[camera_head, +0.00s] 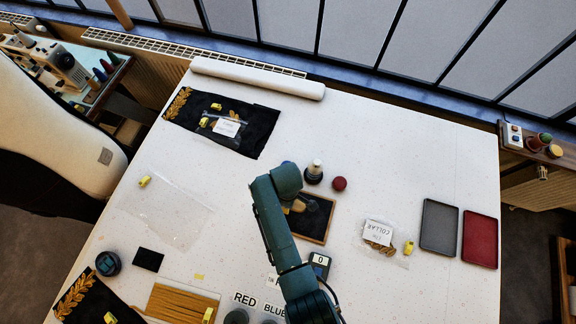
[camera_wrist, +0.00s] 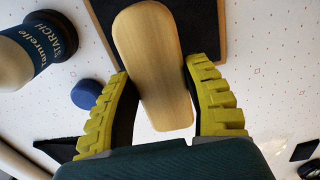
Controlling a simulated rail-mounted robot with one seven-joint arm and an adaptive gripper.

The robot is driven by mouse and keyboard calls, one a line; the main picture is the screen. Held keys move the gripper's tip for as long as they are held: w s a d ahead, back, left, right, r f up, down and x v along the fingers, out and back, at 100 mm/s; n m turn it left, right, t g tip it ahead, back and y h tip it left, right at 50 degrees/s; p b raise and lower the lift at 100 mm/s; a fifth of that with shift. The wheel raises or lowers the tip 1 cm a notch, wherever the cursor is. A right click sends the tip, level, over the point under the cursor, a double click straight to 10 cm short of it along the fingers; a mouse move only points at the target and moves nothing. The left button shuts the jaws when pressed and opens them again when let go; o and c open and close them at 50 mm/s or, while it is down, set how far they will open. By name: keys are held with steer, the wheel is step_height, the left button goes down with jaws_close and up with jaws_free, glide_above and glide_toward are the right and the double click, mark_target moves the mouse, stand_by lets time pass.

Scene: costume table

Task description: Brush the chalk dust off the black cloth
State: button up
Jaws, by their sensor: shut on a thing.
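My gripper (camera_wrist: 160,78) is shut on a pale wooden brush (camera_wrist: 153,50), with a yellow ribbed finger on each side. The brush's bristles do not show. In the head view my arm partly covers the brush (camera_head: 297,206), which is over a dark wood-framed board (camera_head: 318,222). Several black cloths lie on the table: one with gold leaf embroidery (camera_head: 262,125) at the back left, one with gold embroidery (camera_head: 97,302) at the front left, and a small plain one (camera_head: 148,259). I cannot make out chalk dust on any of them.
A starch bottle (camera_head: 314,173) and a red round object (camera_head: 339,184) stand behind the board. A bagged collar (camera_head: 379,233), a grey tray (camera_head: 438,228) and a red tray (camera_head: 480,239) are at right. A white roll (camera_head: 257,78) lies at the back.

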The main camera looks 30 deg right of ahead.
steer(key=shift+r+p, duration=1.2)
steer(key=shift+r, duration=0.35)
